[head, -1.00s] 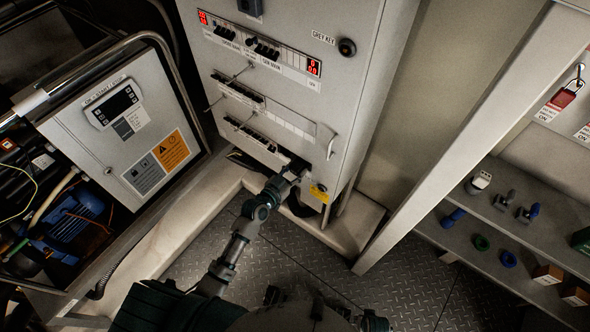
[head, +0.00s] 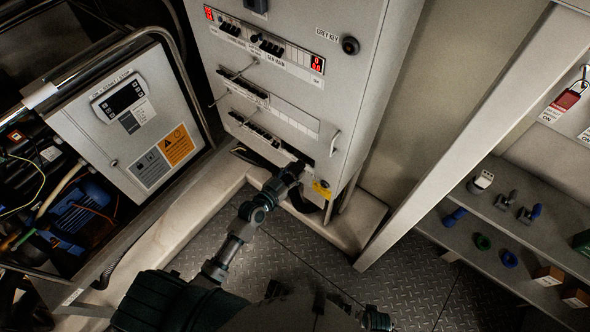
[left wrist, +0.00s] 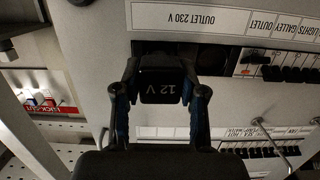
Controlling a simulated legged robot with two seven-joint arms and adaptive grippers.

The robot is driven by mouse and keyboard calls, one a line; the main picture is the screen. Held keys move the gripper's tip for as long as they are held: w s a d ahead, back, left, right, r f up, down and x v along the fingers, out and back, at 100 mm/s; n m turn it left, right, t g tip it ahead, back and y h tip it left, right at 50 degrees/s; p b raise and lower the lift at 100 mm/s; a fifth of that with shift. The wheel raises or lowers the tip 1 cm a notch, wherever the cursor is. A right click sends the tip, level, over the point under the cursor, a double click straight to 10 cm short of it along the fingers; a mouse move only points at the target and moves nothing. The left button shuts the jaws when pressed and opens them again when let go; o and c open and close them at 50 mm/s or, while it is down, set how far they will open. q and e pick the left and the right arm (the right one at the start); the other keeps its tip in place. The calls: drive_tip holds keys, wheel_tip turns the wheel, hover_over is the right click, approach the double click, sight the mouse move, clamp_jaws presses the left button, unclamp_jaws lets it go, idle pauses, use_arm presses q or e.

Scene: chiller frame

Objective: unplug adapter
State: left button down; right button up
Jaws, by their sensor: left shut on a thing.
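The black adapter (left wrist: 161,85), marked "12 V" upside down, sits between the fingers of my left gripper (left wrist: 160,104) in the left wrist view. The two fingers press on its sides. It is at the panel beside the "OUTLET 230 V" label (left wrist: 190,18), in front of a dark recess. The frames do not show whether its pins are in the socket. In the head view my left gripper (head: 294,170) is at the lower right of the grey cabinet (head: 292,100), and the adapter is hard to make out.
Rows of black breakers (left wrist: 290,73) and protruding metal rods (left wrist: 275,135) lie close to the gripper. A cabinet handle (head: 334,144) is just above right. Shelves (head: 500,235) with small parts stand at the right. The metal floor (head: 310,255) is clear.

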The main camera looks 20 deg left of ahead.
use_arm(q)
drive_tip(key=shift+v, duration=0.95)
drive_tip(key=shift+a+f, duration=0.1)
drive_tip(key=shift+a, duration=0.05)
drive_tip(key=v, duration=0.2)
drive_tip(key=p+v, duration=0.1)
drive_tip(key=v, duration=0.1)
drive_tip(key=f+p+v, duration=0.1)
drive_tip(key=v, duration=0.1)
